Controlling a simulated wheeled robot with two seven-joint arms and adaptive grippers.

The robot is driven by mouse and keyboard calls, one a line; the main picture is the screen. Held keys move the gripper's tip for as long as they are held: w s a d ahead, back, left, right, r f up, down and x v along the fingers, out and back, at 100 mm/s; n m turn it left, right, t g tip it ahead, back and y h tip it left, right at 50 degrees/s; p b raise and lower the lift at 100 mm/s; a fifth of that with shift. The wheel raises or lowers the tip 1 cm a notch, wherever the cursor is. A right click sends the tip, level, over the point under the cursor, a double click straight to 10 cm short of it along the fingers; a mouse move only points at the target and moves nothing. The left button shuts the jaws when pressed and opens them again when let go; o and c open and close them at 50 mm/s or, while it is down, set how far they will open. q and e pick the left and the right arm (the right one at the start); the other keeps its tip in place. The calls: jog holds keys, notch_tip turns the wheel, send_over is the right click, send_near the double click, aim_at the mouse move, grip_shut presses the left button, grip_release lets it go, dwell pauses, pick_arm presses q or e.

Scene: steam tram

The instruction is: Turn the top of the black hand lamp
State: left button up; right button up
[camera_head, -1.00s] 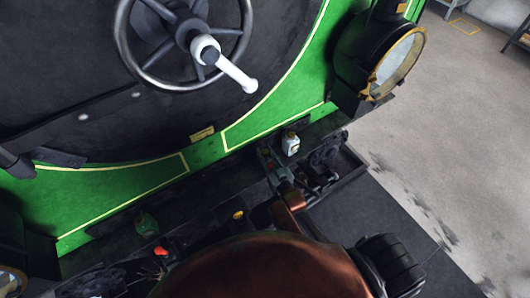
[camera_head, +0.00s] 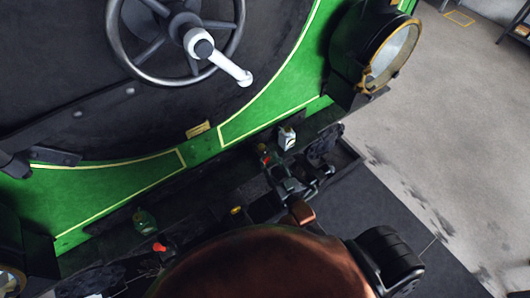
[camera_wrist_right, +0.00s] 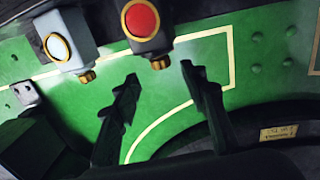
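The black hand lamp (camera_wrist_right: 148,25) with a round red lens and a brass knob (camera_wrist_right: 159,63) is at the top of the right wrist view. In the head view it is a small dark shape with red (camera_head: 264,153), partly hidden by my gripper. My right gripper (camera_wrist_right: 159,73) is open, its two dark fingers apart. The brass knob shows just beyond and between the fingertips, with nothing gripped; contact cannot be told. In the head view, my right gripper (camera_head: 274,168) is close to the lamp. I cannot make out my left gripper.
A pale grey lamp (camera_wrist_right: 70,40) with a white lens stands close beside the black one; it also shows in the head view (camera_head: 288,138). The green tram front (camera_head: 245,125) rises behind, with a handwheel (camera_head: 160,80) and a large headlamp (camera_head: 385,50). Grey floor lies right.

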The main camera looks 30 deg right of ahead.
jog(key=s, duration=0.3)
jog(key=shift+s, duration=0.2)
dwell(0.4)
